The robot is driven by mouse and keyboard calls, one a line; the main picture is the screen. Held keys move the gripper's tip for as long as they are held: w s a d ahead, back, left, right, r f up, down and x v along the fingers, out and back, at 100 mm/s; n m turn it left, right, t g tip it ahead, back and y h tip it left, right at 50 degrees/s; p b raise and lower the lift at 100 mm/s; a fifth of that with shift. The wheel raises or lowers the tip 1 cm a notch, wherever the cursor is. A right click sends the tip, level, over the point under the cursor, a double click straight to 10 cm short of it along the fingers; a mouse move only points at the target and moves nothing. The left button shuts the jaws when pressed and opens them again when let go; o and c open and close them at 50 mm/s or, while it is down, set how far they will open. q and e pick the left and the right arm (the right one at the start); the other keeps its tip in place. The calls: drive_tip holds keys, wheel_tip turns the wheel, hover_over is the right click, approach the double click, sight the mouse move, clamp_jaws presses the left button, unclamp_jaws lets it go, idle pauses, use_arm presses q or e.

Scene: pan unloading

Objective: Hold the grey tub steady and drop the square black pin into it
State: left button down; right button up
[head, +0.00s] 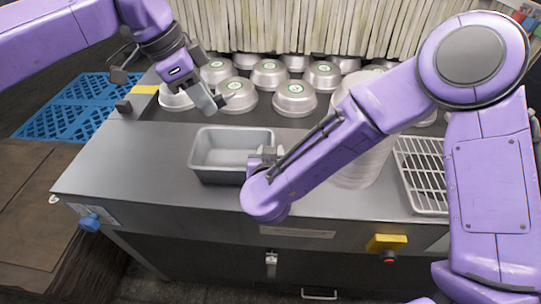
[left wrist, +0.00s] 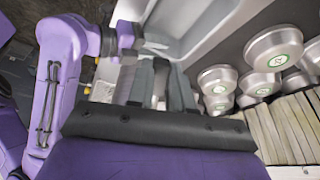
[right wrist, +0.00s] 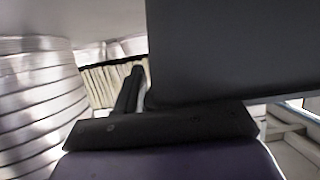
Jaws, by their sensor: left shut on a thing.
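The grey tub (head: 203,167) is an open rectangular pan, upright near the front of the steel counter. My left gripper (head: 218,101) is above the counter, behind the tub and apart from it. It is shut on a dark bar-like piece, which looks like the black pin (left wrist: 160,80) between the fingers in the left wrist view. The pin's shape is hard to make out in the head view. My right gripper (head: 268,157) is at the tub's right rim, partly hidden by my forearm. The tub's grey wall (right wrist: 235,50) fills much of the right wrist view and hides one finger.
Several silver bowls with green labels (head: 294,98) stand upside down at the back. A tall ribbed stack (head: 350,168) stands right of the tub, behind my right arm. A wire rack (head: 424,175) lies farther right. The counter (head: 120,165) left of the tub is clear.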

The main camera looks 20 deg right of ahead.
clamp_jaws()
use_arm(q)
drive_tip(key=w+f, duration=0.2)
drive_tip(key=f, duration=0.6)
drive_tip(key=w+f, duration=0.2)
drive_tip(key=f, duration=0.5)
drive_tip(key=shift+w+d+f, duration=0.2)
drive_tip(key=shift+w+f, duration=0.05)
drive_tip(key=shift+f, duration=0.15)
drive_tip(key=c, duration=0.9)
unclamp_jaws()
drive_tip(key=shift+c, duration=0.2)
drive_tip(key=v, duration=1.2)
